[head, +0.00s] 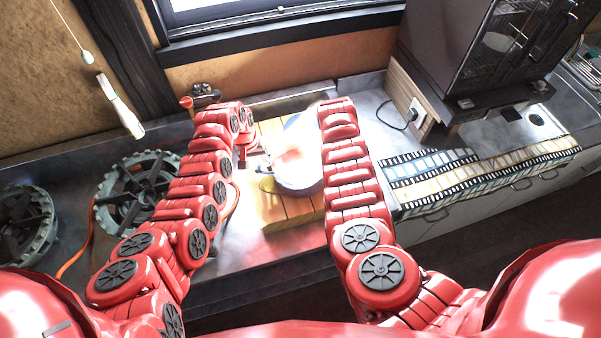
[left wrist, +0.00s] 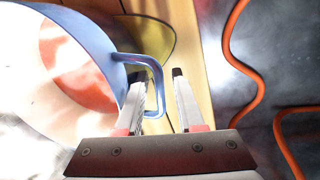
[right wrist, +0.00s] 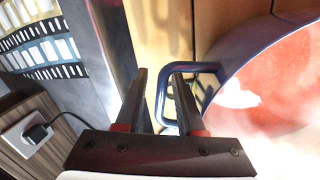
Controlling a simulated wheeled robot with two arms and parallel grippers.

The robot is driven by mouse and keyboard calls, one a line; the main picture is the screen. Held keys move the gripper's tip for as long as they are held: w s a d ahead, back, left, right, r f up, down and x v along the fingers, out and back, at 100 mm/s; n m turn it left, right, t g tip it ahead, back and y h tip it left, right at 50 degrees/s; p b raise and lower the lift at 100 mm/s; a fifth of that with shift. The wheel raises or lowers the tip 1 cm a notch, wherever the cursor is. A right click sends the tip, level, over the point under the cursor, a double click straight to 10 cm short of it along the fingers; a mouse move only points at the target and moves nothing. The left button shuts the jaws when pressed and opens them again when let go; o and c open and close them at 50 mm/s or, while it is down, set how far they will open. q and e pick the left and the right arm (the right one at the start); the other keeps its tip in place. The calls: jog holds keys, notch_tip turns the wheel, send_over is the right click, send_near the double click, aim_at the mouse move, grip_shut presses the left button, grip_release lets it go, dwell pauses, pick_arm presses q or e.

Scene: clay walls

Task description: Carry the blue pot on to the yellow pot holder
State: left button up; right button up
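The blue pot (head: 298,180) has a pale, bright inside with a red patch and stands over a wooden board (head: 280,217). The yellow pot holder (head: 269,185) shows at the pot's lower left, partly hidden by it; it also shows below the handle in the left wrist view (left wrist: 152,38). I cannot tell whether the pot touches it. My left gripper (left wrist: 160,78) is open, its fingers on either side of one blue handle (left wrist: 158,80). My right gripper (right wrist: 160,73) is open, its fingers on either side of the other handle (right wrist: 162,92); my arm hides it in the head view.
Gear-like wheels (head: 140,190) and an orange cable (head: 75,262) lie to the left. A dark oven-like appliance (head: 470,50) and a wooden block with a socket (head: 408,100) stand to the right. Film-strip patterned pieces (head: 480,175) lie along the right counter edge.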

pick_arm(q)
jog(key=r, duration=0.3)
jog(key=a+r, duration=0.1)
jog(key=r, duration=0.3)
jog(key=shift+a+r, duration=0.1)
jog(key=shift+a, duration=0.1)
pick_arm(e)
notch_tip(320, 180, up, 12)
jog(key=a, duration=0.2)
jog(key=shift+a, duration=0.15)
jog(key=shift+f, duration=0.15)
